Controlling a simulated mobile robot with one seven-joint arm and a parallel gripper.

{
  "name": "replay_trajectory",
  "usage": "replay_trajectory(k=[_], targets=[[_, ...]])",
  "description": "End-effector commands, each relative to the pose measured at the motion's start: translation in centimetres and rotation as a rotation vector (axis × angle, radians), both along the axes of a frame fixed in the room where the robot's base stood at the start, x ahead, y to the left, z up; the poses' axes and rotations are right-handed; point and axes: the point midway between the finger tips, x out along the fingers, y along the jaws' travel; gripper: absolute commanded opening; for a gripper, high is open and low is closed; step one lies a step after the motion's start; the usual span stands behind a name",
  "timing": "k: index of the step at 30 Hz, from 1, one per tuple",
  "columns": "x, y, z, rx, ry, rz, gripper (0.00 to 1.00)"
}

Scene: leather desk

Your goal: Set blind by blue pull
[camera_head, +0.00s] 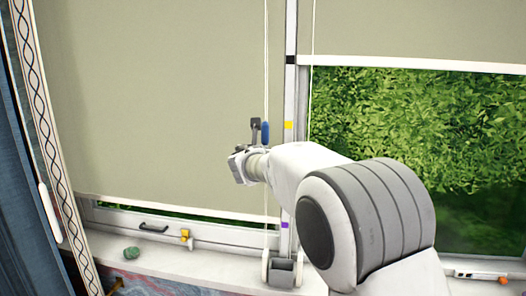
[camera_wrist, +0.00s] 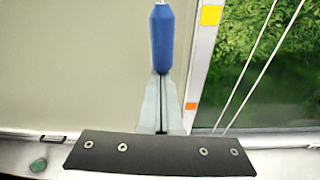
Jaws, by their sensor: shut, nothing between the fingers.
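The blue pull (camera_head: 265,133) hangs on a pale cord in front of the left blind (camera_head: 160,100), near the window's middle post. In the wrist view the blue pull (camera_wrist: 162,40) hangs upright at the top centre, directly beyond the fingertips. My gripper (camera_head: 256,123) is beside it; its closed fingers (camera_wrist: 162,78) point at the pull's lower end with nothing between them. I cannot tell whether they touch it. The left blind is down almost to the sill. The right blind (camera_head: 430,30) is raised high, with greenery showing below.
The middle post (camera_head: 290,90) carries yellow (camera_head: 288,125) and purple (camera_head: 285,225) marks; an orange mark (camera_wrist: 190,106) shows in the wrist view. A grey cord holder (camera_head: 283,272) stands at the post's foot. A green lump (camera_head: 131,253) lies on the sill. A blue curtain (camera_head: 20,190) hangs left.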

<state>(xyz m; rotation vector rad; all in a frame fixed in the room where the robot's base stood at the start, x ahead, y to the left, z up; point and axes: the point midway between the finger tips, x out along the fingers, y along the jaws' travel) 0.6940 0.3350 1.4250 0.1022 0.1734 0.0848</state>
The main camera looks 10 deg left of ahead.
Motion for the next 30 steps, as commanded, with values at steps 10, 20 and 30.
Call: replay_trajectory(k=[10,20,30], targets=[[0.0,0.0,0.1,0.000,-0.002,0.000,0.00],[-3.4,-0.2,0.4,0.001,-0.002,0.003,0.00],[-9.9,-0.9,1.6,0.002,-0.002,0.003,0.00]])
